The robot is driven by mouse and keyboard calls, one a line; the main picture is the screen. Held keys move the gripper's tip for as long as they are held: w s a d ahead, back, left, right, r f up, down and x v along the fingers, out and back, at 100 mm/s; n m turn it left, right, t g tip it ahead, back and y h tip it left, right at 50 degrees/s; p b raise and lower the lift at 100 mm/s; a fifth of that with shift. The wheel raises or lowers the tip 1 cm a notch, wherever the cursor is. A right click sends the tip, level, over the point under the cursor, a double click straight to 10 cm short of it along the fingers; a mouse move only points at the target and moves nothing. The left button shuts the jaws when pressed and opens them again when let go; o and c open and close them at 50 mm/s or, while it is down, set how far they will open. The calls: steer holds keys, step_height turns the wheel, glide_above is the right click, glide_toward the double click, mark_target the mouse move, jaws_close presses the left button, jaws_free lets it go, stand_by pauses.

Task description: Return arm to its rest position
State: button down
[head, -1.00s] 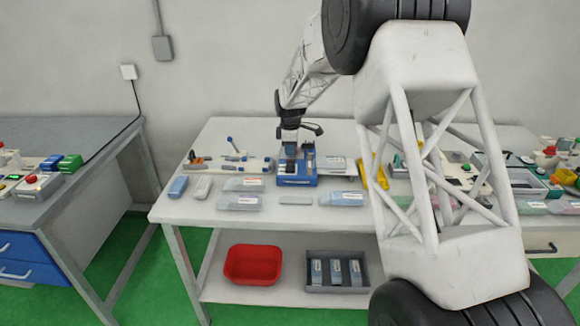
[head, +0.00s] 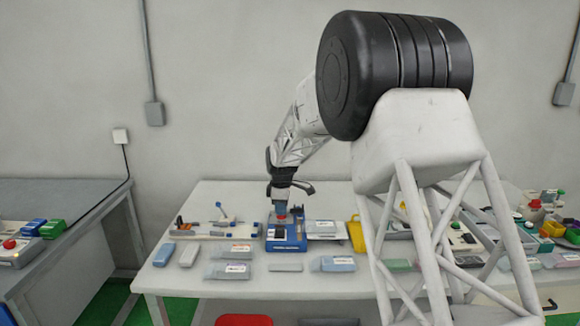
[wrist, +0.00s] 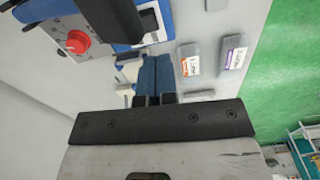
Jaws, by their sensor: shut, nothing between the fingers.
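My gripper (head: 281,210) is above the blue fixture (head: 286,246) on the white table in the head view. In the wrist view its two blue fingers (wrist: 156,62) lie side by side, closed together, with nothing held between them. In that view a red knob (wrist: 75,42) on a pale panel lies to the left of the fingers. My arm reaches down to the gripper from the right of the head view. Whether the fingertips touch the fixture cannot be told.
Several labelled packets (head: 226,270) lie along the front of the white table (head: 200,207). A tool rack (head: 215,229) stands left of the fixture, and a yellow item (head: 356,235) right of it. A red bin (head: 244,320) shows below. A second bench (head: 60,195) is at left.

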steer(key=s+d+r+m, duration=0.3)
steer(key=s+d+r, duration=0.2)
steer(key=s, duration=0.4)
steer(key=s+d+r+m+t, duration=0.1)
steer(key=s+d+r+m, duration=0.3)
steer(key=s, duration=0.5)
steer(key=s+d+r+m, duration=0.2)
steer(key=s+d+r, duration=0.4)
steer(key=s, duration=0.3)
steer(key=s+d+f+m, duration=0.1)
steer(key=s+d+m, duration=0.1)
steer(key=s, duration=0.7)
steer(key=s+d+f+m+t, duration=0.1)
steer(key=s+d+m, duration=0.1)
steer(key=s, duration=0.8)
steer(key=s+d+f+m, duration=0.1)
steer(key=s+d+m, duration=0.2)
steer(key=s, duration=0.7)
steer(key=shift+s+f+m, duration=0.15)
steer(key=shift+s+m, duration=0.1)
steer(key=shift+m, duration=0.45)
steer(key=shift+d+h, duration=0.1)
steer(key=shift+h, duration=0.2)
